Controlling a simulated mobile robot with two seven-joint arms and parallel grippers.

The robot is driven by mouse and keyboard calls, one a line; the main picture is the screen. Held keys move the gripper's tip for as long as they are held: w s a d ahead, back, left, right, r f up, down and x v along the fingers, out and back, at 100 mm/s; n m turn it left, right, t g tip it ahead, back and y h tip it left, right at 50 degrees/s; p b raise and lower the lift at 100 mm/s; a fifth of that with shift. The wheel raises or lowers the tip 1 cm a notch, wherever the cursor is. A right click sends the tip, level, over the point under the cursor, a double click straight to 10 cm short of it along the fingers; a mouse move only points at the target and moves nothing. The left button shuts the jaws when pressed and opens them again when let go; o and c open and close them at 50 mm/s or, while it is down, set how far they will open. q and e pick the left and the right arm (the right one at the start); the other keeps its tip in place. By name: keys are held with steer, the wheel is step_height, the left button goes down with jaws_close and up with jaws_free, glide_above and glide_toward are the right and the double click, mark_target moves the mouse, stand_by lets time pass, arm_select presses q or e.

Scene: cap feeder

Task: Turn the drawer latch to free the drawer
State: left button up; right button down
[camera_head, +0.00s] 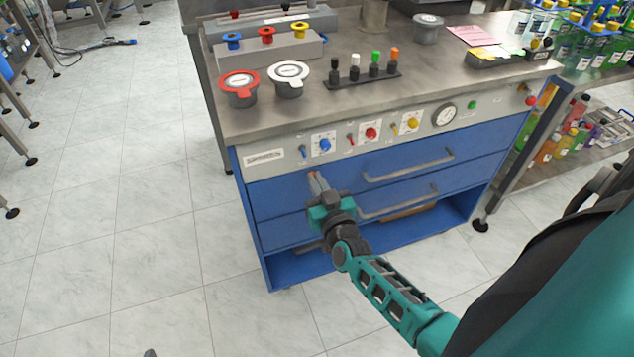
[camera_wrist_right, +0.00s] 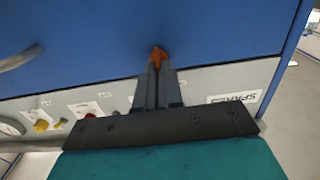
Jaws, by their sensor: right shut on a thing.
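The orange-red drawer latch (camera_wrist_right: 158,53) sits on the blue drawer front (camera_wrist_right: 215,35) in the right wrist view. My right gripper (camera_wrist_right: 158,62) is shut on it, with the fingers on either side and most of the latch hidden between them. In the head view the right gripper (camera_head: 315,180) reaches the left part of the upper blue drawer (camera_head: 290,190), and a small bit of the latch (camera_head: 311,174) shows at the fingertips. The upper drawer looks closed, with its grey handle (camera_head: 408,168) to the right of my gripper.
The control panel (camera_head: 280,157) with colored knobs and a gauge (camera_head: 444,114) lies just above the drawer. A lower drawer handle (camera_head: 400,204) is near my right forearm. Jars and colored caps stand on the grey worktop (camera_head: 300,110).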

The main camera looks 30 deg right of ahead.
steer(key=shift+m, duration=0.4)
steer(key=m+b, duration=0.1)
steer(key=m, duration=1)
steer(key=f+m+b, duration=0.1)
steer(key=m, duration=0.4)
steer(key=shift+s+d+m+b, duration=0.1)
steer(key=shift+d+m+b, duration=0.2)
steer(key=shift+d+m, duration=0.1)
stand_by(0.4)
steer(key=c, duration=1.3)
jaws_free()
